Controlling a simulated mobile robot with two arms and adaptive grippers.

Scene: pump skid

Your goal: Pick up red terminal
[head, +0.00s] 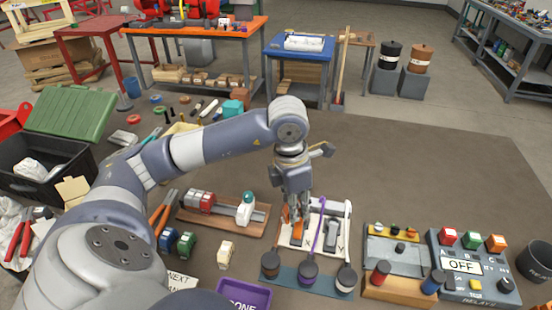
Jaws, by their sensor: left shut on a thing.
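My left gripper (297,212) points down over a white panel (322,247) right of the middle of the head view. It is shut on an orange-red piece (296,229), partly hidden by the fingers. I cannot tell whether this piece is the red terminal or whether it is clear of the panel. Red blocks (201,202) also sit on a rail on a wooden board (228,218) to the left. A blue block (167,239), a green block (186,243) and a cream block (226,253) stand in front of that board. My right gripper is not in view.
A dark strip (325,288) with several round knobs lies in front of the panel. A purple tray (243,294) is at the front. Control boxes (465,266) stand to the right. A black crate (80,152) is at the left. The mat's far right is clear.

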